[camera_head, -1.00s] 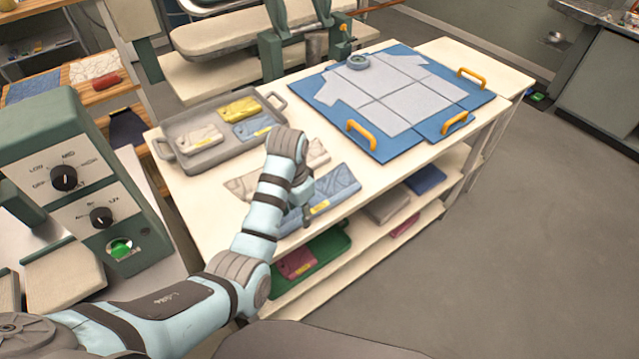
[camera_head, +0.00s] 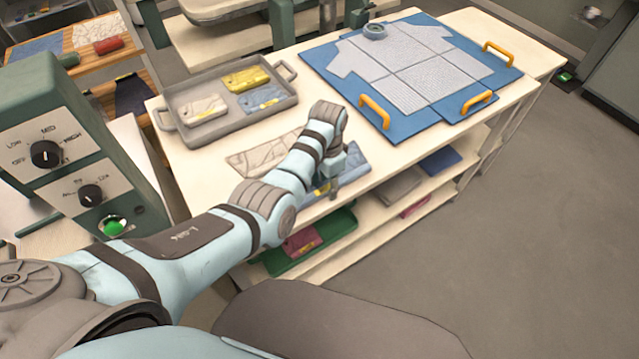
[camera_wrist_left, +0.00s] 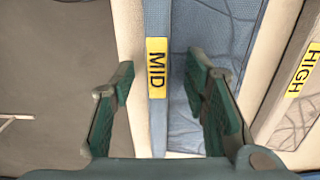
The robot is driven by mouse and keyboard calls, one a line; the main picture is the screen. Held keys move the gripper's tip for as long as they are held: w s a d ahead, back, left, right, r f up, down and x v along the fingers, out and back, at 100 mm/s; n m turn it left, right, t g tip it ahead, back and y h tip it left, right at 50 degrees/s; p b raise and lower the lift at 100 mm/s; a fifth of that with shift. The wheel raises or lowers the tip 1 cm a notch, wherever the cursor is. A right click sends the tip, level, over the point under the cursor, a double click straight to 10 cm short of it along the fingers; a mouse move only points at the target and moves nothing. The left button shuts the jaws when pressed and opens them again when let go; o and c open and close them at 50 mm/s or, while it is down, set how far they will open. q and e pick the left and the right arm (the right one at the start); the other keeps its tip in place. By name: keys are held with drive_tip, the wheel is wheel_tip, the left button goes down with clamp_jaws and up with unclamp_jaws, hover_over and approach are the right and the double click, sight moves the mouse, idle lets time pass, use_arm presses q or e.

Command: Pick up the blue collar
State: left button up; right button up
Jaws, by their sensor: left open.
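A blue patterned collar piece (camera_head: 357,162) lies flat near the front edge of the table, partly hidden by my left arm. In the left wrist view the blue piece (camera_wrist_left: 215,30) has a lighter blue band along one side with a yellow "MID" label (camera_wrist_left: 157,68). My left gripper (camera_head: 335,188) is over it, pointing down, fingers apart. In the left wrist view the gripper (camera_wrist_left: 160,72) straddles the labelled band, one finger over the table edge side and one over the blue cloth; nothing is held. I cannot tell its exact height. My right gripper is not in view.
A pale grey piece (camera_head: 255,160) lies beside the blue one; its label reads "HIGH" (camera_wrist_left: 302,70). A grey tray (camera_head: 225,128) holds white, yellow and blue pieces. A blue board (camera_head: 335,72) with orange handles stands at the right. A green bin (camera_head: 330,238) sits on the shelf below.

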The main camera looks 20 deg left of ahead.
use_arm(q)
drive_tip(key=shift+w+f, duration=0.1)
drive_tip(key=shift+f, duration=0.2)
drive_tip(key=shift+s+r, duration=0.2)
drive_tip(key=shift+s, duration=0.1)
drive_tip(key=shift+c, duration=0.8)
drive_tip(key=shift+s+r, duration=0.1)
drive_tip(key=shift+s, duration=0.05)
drive_tip(key=c, duration=0.3)
clamp_jaws()
